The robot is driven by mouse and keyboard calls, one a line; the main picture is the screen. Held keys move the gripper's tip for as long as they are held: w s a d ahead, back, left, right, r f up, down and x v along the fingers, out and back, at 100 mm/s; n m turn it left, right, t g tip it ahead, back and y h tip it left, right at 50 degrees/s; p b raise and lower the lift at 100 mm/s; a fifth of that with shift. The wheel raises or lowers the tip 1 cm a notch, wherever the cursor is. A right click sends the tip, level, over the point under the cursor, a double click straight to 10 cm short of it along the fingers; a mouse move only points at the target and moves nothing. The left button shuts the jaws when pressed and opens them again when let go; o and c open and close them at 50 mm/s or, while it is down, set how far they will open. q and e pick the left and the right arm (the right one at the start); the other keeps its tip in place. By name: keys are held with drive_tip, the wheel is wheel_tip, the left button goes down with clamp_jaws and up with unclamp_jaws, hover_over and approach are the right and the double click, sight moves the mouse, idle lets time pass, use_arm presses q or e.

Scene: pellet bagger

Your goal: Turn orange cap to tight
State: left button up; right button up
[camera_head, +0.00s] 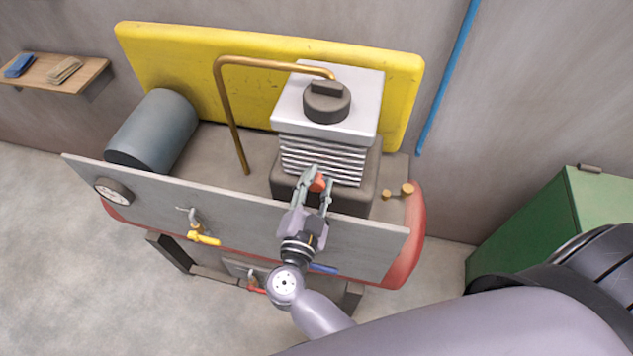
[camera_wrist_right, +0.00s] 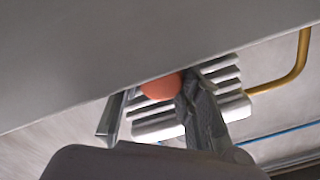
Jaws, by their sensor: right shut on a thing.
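The orange cap (camera_head: 318,183) sits low on the front of the finned block, just behind the top edge of the grey front panel. My right gripper (camera_head: 318,186) reaches over from the front, with one finger on each side of the cap, and is shut on it. In the right wrist view the orange cap (camera_wrist_right: 162,87) shows between the two fingers (camera_wrist_right: 160,105), partly hidden by the right-hand finger and the panel. Any tightness mark on the cap cannot be made out. My left gripper is not in view.
The grey front panel (camera_head: 150,200) stands close under my right gripper. The finned block (camera_head: 322,160) with a dark top cap (camera_head: 326,103) rises behind it. A copper pipe (camera_head: 232,115) arches at left. A yellow valve handle (camera_head: 204,239) and a gauge (camera_head: 113,192) are on the panel.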

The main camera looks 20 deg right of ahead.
drive_tip(key=o, duration=1.1)
drive_tip(key=shift+n, duration=0.3)
